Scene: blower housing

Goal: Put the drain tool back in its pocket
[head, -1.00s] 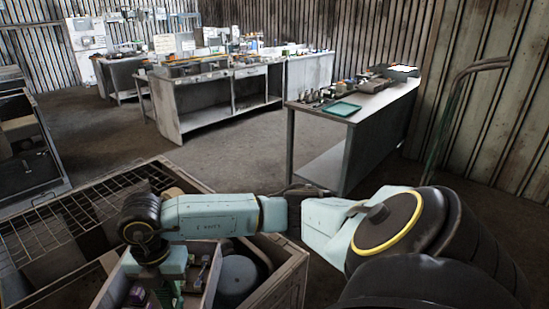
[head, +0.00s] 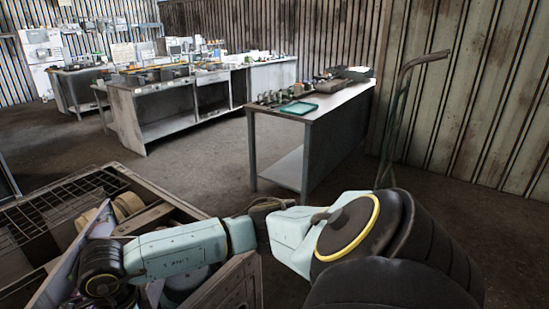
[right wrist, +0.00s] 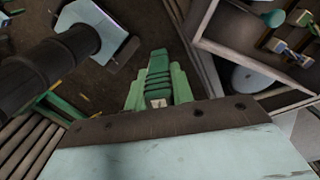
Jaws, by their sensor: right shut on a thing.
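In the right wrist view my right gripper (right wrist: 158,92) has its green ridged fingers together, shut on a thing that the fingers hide. I cannot make out the drain tool or its pocket in either view. In the head view my right arm crosses the foreground from the right, and its wrist is over the crate at lower left. The gripper itself is below the picture there. In the right wrist view a pale-walled tray (right wrist: 248,62) with several small tools is right of the fingers, apart from them. My left gripper is not in view.
A wooden crate (head: 150,183) with a wire grid and tan rolls (head: 128,205) fills the lower left. A grey workbench (head: 310,150) with a green tray (head: 298,108) stands beyond. A hand truck (head: 398,110) leans by the right wall. The floor between is clear.

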